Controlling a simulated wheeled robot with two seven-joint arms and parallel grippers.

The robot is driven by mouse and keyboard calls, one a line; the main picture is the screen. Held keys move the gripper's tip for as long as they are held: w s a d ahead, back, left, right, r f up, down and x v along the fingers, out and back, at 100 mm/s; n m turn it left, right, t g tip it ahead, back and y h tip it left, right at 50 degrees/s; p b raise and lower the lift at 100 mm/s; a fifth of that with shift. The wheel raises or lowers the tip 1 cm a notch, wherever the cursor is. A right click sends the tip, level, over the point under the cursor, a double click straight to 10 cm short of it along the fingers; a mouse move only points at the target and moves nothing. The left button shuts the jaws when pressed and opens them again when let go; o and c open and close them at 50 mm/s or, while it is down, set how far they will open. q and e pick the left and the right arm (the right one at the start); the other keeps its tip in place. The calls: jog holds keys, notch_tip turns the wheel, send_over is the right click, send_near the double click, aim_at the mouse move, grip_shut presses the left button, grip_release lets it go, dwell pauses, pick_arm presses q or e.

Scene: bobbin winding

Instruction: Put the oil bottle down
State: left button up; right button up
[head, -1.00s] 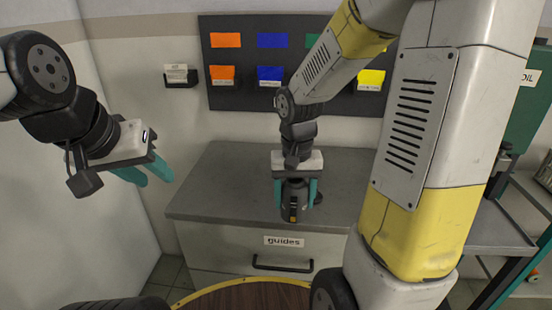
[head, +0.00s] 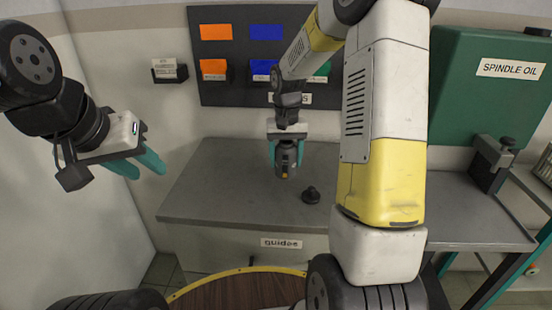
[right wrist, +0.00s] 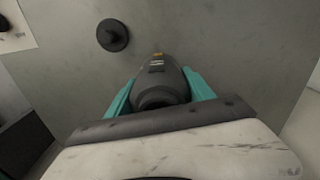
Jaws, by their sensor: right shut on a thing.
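The oil bottle (head: 286,161) is dark grey with a small orange mark. My right gripper (head: 286,151) is shut on it, one teal finger on each side. The bottle is over the grey counter top (head: 225,190), behind and left of a small black knob-like piece (head: 311,195). I cannot tell whether its base touches the counter. In the right wrist view the bottle (right wrist: 160,82) sits between the teal fingers, with the black piece (right wrist: 112,35) apart from it. My left gripper (head: 148,173) is open and empty, left of the counter.
A dark board (head: 222,90) with coloured cards stands behind the counter. A green "SPINDLE OIL" cabinet (head: 455,100) is at right, above a grey side surface (head: 475,215). The counter's left part is clear. A round wooden top (head: 235,292) is in front.

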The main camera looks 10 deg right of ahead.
aim_at(286, 168)
jog(key=shift+w, duration=0.2)
jog(key=shift+f, duration=1.75)
jog(key=shift+f, duration=0.2)
jog(key=o, duration=1.7)
jog(key=shift+c, duration=0.2)
